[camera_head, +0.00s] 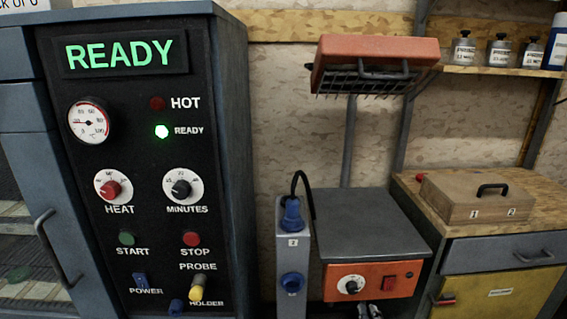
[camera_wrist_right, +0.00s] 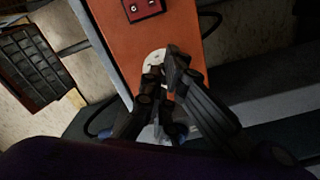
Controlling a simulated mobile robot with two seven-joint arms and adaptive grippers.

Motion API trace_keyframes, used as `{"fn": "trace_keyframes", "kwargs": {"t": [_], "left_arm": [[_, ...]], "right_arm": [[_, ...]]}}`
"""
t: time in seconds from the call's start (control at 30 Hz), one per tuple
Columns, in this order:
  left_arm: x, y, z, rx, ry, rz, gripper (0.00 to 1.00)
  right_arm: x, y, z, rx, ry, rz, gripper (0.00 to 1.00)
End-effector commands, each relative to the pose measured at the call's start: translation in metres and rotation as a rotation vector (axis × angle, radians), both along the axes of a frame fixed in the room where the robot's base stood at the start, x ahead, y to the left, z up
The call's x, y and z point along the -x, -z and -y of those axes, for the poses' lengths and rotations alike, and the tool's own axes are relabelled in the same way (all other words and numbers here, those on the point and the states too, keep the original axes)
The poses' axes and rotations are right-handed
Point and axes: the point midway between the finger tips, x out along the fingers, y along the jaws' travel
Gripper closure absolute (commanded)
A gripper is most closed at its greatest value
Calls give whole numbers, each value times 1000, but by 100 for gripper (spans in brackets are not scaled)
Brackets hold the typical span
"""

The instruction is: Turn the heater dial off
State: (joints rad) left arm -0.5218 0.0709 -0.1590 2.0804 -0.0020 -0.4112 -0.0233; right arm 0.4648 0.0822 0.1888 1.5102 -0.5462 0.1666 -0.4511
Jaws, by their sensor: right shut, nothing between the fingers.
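The orange heater (camera_head: 409,275) has a dial (camera_head: 351,285) with a black knob on a white plate at the left of its front, beside a red switch (camera_head: 389,282). In the wrist view, part of the dial's white plate (camera_wrist_right: 153,57) shows against the orange front. My right gripper (camera_wrist_right: 164,68) is shut and empty, its dark fingertips over the dial plate in this view. The fingers hide the knob there, and I cannot tell whether they touch it. In the head view the right gripper (camera_head: 368,310) shows at the bottom edge, below the dial. My left gripper is out of view.
A dark control panel (camera_head: 140,230) with its own HEAT and MINUTES knobs stands at left. A grey socket post (camera_head: 292,265) with blue plugs stands just left of the heater. The heater's hood (camera_head: 375,50) hangs above. A wooden box (camera_head: 475,200) sits on the right bench.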

Motion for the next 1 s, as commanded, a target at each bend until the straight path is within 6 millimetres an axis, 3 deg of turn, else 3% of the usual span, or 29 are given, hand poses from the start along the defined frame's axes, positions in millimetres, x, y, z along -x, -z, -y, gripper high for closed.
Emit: {"fn": "trace_keyframes", "kwargs": {"t": [0.27,0.5,0.7,1.0], "left_arm": [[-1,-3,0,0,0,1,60],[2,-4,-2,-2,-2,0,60],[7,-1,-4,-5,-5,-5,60],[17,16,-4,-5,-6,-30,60]], "right_arm": [[1,5,-9,-48,-11,-10,100],[8,23,-29,-342,-19,-29,100],[10,31,-32,-504,-3,-26,100],[-16,33,-31,-524,0,-20,100]]}}
